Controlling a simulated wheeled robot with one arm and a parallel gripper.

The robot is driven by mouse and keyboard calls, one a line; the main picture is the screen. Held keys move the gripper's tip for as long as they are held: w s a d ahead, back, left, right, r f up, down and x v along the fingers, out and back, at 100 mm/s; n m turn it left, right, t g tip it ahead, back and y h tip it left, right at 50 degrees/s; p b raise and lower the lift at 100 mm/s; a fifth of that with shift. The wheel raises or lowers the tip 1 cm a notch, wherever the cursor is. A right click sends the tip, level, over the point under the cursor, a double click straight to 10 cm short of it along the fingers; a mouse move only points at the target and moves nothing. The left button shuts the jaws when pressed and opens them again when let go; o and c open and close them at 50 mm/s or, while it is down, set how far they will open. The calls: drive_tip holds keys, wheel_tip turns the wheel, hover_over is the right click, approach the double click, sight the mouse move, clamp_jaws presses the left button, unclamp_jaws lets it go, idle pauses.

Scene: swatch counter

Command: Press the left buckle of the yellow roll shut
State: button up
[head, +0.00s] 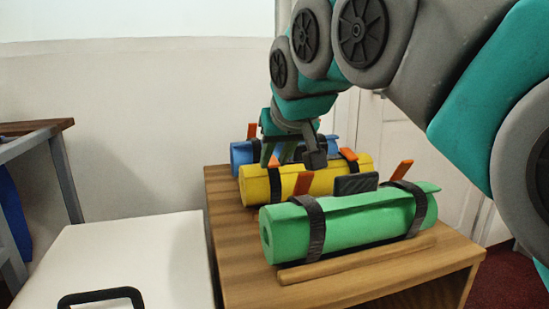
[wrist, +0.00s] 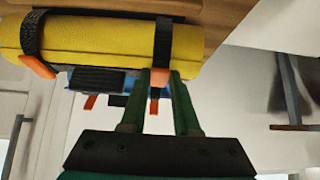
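The yellow roll (head: 315,183) lies in the middle of three rolls, with two black straps that each carry an orange buckle lever. Its left buckle (head: 273,163) shows partly beside my gripper (head: 291,157); its right buckle (head: 348,154) shows clear of it. The wrist view shows the yellow roll (wrist: 105,38) turned about. There the left buckle (wrist: 160,76) is at the fingertips of my gripper (wrist: 164,78), and the right buckle (wrist: 37,66) is at far left. A gap shows between the two green fingers. I cannot tell whether they touch the lever.
A green roll (head: 340,226) lies in front with raised orange levers, and a blue roll (head: 240,155) lies behind. All rest on a wooden counter (head: 240,283). A wooden strip (head: 357,260) lies before the green roll. A white surface (head: 150,250) with a black handle is at left.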

drive_tip(key=o, duration=0.4)
drive_tip(key=shift+f, duration=0.1)
drive_tip(key=v, duration=0.8)
